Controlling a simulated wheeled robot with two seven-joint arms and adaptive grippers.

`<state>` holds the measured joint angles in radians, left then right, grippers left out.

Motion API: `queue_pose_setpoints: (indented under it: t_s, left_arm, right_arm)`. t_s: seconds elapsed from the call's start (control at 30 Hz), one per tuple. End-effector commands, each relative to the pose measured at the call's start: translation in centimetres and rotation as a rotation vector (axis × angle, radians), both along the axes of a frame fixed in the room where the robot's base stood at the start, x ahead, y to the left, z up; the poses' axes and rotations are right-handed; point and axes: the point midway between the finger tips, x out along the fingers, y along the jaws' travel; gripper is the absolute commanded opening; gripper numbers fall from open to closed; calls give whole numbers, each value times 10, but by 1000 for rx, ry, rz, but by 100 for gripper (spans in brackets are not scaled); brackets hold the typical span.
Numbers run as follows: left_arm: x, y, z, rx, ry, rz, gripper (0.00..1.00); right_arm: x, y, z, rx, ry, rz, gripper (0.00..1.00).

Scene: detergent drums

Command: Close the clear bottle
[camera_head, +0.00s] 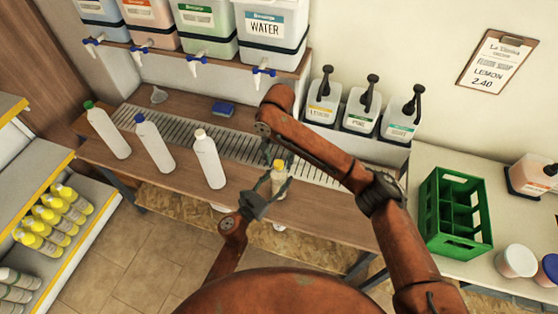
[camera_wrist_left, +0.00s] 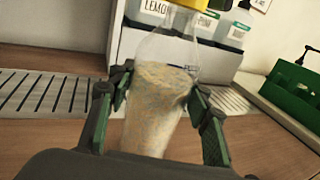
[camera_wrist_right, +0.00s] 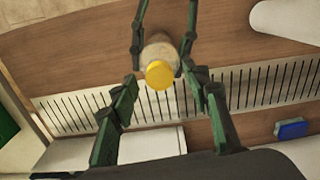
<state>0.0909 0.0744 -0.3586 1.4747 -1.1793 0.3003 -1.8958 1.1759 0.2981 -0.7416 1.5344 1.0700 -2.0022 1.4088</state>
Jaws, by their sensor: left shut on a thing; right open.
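The clear bottle (camera_wrist_left: 157,105) stands upright, with speckled beige contents below a clear upper part. A yellow cap (camera_wrist_right: 160,74) sits at its top; I cannot tell whether it is tight. In the head view the bottle (camera_head: 279,184) is near the front of the wooden counter. My left gripper (camera_head: 266,192) is shut around the bottle's body, with a finger on each side in the left wrist view (camera_wrist_left: 160,105). My right gripper (camera_wrist_right: 165,98) is open above the bottle, its fingers either side of the cap and apart from it. In the head view it is partly hidden by its arm.
Three white bottles, with green (camera_head: 108,132), blue (camera_head: 155,145) and pale (camera_head: 208,160) caps, stand left on the counter. A metal drain grille (camera_head: 240,145) runs behind. Pump containers (camera_head: 360,110) stand at the back; a green crate (camera_head: 455,213) is right. A blue sponge (camera_head: 223,109) lies behind.

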Motion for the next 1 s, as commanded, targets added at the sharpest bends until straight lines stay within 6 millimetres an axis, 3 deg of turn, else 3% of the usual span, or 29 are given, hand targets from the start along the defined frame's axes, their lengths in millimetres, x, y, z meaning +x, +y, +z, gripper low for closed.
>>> queue_pose_setpoints:
  t_s: [0.5, 0.7, 1.0]
  left_arm:
    - [0, 0, 0, 0, 0, 0, 0]
    - [0, 0, 0, 0, 0, 0, 0]
    - [0, 0, 0, 0, 0, 0, 0]
  right_arm:
    - [1, -1, 97, -1, -4, -1, 44]
    - [0, 0, 113, 0, -1, 0, 44]
    - [0, 0, 114, 0, 0, 0, 44]
